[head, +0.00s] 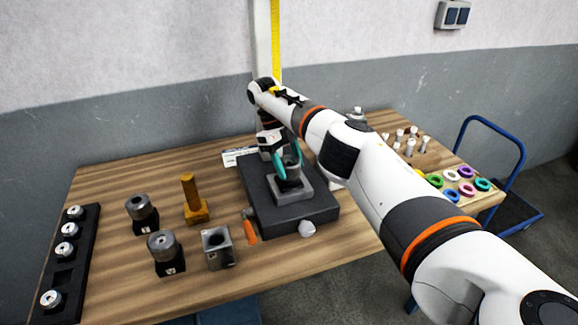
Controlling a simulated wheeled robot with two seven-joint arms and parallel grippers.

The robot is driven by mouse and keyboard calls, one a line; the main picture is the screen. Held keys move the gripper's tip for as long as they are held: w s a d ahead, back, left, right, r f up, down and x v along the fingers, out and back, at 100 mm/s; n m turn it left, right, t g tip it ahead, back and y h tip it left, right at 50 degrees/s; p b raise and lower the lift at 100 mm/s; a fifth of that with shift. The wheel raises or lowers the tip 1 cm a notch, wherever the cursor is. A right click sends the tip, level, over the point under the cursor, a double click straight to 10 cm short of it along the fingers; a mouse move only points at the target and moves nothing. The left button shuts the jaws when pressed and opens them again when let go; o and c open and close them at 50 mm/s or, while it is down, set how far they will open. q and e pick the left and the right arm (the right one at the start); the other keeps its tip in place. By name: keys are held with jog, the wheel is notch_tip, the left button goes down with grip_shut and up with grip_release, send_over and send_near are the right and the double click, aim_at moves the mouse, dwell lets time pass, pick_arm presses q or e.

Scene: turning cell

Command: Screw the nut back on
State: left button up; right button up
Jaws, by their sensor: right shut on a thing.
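My right gripper (288,166) reaches in from the right over the dark block (262,190) in the middle of the table. Its teal fingers close around a small dark grey round part (291,161), which looks like the nut. This part is at the top of a grey square-based holder (291,190) on the block. The fingers and wrist partly hide it, so I cannot tell how its thread sits. My left gripper is not in view.
A black rack (62,278) holds several silver round parts. Coloured rings (467,190) lie right. An orange-handled tool (250,230) lies by the block.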

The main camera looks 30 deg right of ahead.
jog(key=shift+m+y+b, duration=0.4)
jog(key=shift+m+b, duration=0.1)
jog(key=shift+m, duration=0.5)
jog(key=shift+r, duration=0.1)
jog(key=o, duration=1.1)
jog(key=shift+o, duration=0.2)
